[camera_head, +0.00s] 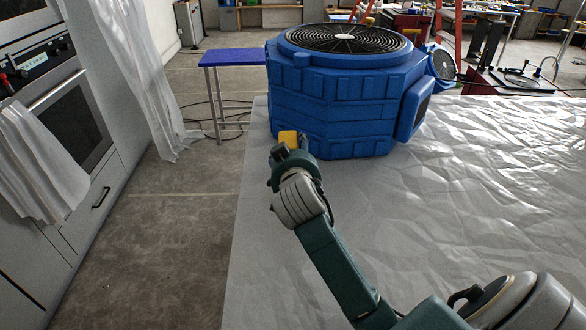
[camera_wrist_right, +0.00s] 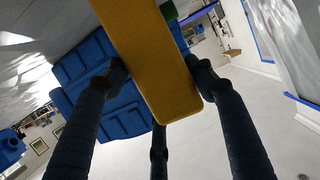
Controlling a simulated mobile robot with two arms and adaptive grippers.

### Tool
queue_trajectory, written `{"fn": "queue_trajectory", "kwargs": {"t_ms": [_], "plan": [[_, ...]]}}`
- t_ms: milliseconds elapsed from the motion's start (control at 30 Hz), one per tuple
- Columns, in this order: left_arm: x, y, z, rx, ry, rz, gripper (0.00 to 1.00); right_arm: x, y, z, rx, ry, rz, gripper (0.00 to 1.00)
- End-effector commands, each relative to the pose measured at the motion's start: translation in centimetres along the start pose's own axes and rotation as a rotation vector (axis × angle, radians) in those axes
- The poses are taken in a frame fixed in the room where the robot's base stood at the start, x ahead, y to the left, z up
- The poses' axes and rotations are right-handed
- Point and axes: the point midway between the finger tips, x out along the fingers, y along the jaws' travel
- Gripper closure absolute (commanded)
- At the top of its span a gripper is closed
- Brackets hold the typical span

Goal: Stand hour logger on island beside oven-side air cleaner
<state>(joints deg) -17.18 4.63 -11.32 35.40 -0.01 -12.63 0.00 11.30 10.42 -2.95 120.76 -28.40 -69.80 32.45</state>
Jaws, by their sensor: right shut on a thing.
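The hour logger (camera_head: 288,137) is a small yellow block in my right gripper (camera_head: 284,151), at the near left corner of a big blue air cleaner (camera_head: 335,110) in the head view. The air cleaner stands on the sheeted island (camera_head: 400,230), with a round black grille on top. In the right wrist view, the fingers of my right gripper (camera_wrist_right: 160,75) are shut on the yellow logger (camera_wrist_right: 155,60), one on each side, with the blue air cleaner (camera_wrist_right: 125,115) behind. I cannot tell whether the logger touches the island or the air cleaner. My left gripper is not in view.
An oven (camera_head: 65,110) with a draped cloth is at the left. A blue-topped table (camera_head: 233,57) stands behind the island. Another blue unit (camera_head: 441,66) with a round grille is behind the air cleaner at right. The island's near and right parts are clear, with wrinkled sheeting.

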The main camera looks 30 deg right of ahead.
Motion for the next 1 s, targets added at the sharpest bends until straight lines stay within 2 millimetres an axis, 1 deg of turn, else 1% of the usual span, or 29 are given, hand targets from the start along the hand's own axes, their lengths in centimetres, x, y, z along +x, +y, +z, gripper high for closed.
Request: {"fn": "queue_trajectory", "kwargs": {"t_ms": [33, 133, 400, 500, 667, 700, 767, 800, 1000], "plan": [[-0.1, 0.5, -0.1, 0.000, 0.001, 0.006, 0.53, 0.2, 0.0, 0.4, -0.001, 0.003, 0.001, 0.79], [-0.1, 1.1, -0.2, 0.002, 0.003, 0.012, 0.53, 0.4, 0.0, 1.0, 0.001, 0.004, 0.001, 0.79], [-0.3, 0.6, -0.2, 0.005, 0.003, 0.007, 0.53, 1.4, 0.0, 4.6, -0.001, 0.001, 0.001, 0.79], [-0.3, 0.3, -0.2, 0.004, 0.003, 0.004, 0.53, 1.6, 0.0, 5.1, 0.000, 0.004, 0.000, 0.79], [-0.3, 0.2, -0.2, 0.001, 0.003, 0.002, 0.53, 1.6, 0.0, 5.1, 0.001, 0.003, 0.000, 0.79], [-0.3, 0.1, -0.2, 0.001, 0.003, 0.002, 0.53, 1.6, 0.0, 5.3, 0.001, 0.000, 0.000, 0.43], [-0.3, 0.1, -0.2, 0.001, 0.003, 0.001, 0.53, 1.6, 0.0, 5.3, 0.001, 0.000, 0.000, 0.31], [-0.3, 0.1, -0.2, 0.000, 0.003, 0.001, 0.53, 1.6, 0.0, 5.3, 0.001, 0.000, 0.000, 0.26], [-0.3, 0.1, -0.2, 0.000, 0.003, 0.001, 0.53, 1.6, 0.0, 5.2, 0.001, 0.001, 0.000, 0.26]]}}
